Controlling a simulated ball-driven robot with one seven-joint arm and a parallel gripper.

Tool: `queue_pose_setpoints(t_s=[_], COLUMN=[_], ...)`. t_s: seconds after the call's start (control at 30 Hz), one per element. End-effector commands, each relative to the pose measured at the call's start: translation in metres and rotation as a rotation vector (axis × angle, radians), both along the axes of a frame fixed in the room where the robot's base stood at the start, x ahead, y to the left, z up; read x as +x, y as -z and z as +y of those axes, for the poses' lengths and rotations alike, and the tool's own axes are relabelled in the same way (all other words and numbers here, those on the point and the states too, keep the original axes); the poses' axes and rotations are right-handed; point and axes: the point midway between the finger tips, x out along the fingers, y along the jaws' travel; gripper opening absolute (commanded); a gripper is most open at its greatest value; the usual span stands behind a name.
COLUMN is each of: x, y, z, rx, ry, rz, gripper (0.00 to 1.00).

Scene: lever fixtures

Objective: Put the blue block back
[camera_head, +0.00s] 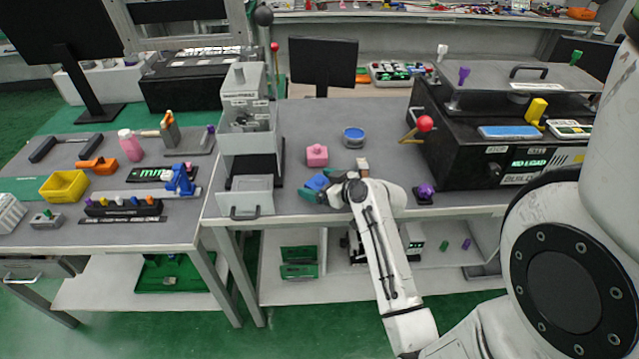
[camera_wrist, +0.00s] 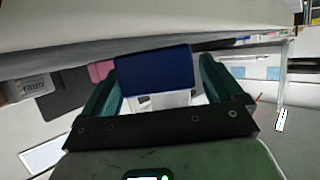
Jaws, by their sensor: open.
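The blue block (camera_head: 317,182) is near the front edge of the middle table, left of my arm's end. In the wrist view the blue block (camera_wrist: 155,67) shows as a dark blue shape between my two green fingers. My gripper (camera_head: 312,189) is open at the block, with its fingers on either side of it; my gripper also shows in the wrist view (camera_wrist: 158,84). I cannot tell whether the fingers touch the block. Part of the block and its underside are hidden.
A pink block (camera_head: 317,156) and a round blue-topped container (camera_head: 353,137) stand behind the block. A grey drawer unit (camera_head: 247,195) is to the left. A black machine with a red-knobbed lever (camera_head: 424,124) and a purple knob (camera_head: 425,190) are to the right.

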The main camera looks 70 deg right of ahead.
Motion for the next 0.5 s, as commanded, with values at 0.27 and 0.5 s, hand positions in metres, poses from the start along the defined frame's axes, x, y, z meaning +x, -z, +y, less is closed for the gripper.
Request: queue_pose_setpoints(t_s=[0.27,0.5], x=[0.0,-0.032], y=[-0.004,-0.015], z=[0.0,0.013], rx=[0.0,-0.001], ry=[0.0,0.002], rz=[0.0,0.0], gripper=[0.93,0.93])
